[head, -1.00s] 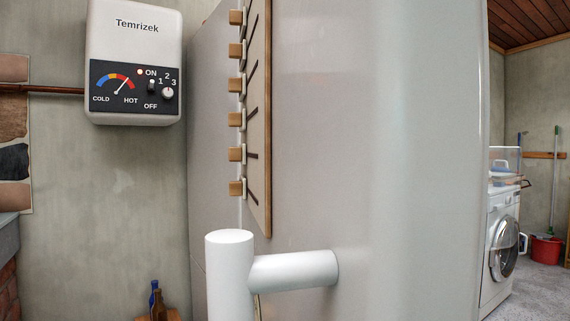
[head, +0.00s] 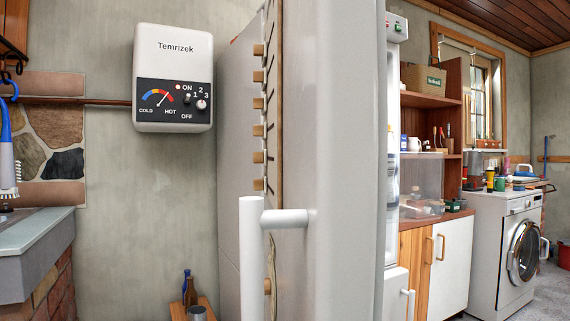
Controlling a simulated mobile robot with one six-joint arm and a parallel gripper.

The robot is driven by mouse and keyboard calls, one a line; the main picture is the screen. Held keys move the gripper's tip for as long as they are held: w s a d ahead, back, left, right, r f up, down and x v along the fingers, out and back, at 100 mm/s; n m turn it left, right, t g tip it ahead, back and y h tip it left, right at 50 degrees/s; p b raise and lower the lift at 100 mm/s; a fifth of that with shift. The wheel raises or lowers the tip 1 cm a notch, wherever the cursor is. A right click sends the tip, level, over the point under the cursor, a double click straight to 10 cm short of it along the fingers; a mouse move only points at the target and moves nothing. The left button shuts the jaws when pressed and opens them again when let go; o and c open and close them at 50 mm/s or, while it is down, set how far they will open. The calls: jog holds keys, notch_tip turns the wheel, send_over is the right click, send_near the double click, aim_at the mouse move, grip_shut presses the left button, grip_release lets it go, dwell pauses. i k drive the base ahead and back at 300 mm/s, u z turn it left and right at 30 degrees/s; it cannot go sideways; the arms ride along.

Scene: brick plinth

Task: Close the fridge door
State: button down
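The fridge door (head: 342,130) is a tall pale grey panel filling the middle of the head view. A thick white handle (head: 252,255) juts from its face at the lower left. The door stands open. Past its right edge I see a narrow slice of the white fridge (head: 396,283), with a small control panel at the top, what look like items inside and a lower front with a handle. Most of the fridge is hidden behind the door. My gripper is not in view.
A grey panel (head: 234,165) and a wooden pegged board (head: 271,100) stand left of the door. A Temrizek heater (head: 174,75) hangs on the wall. A wooden stand with bottles (head: 187,290) is low left. A cabinet (head: 451,265) and washing machine (head: 505,250) stand right.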

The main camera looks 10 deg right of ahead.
aim_at(322, 216)
jog(key=k, duration=0.95)
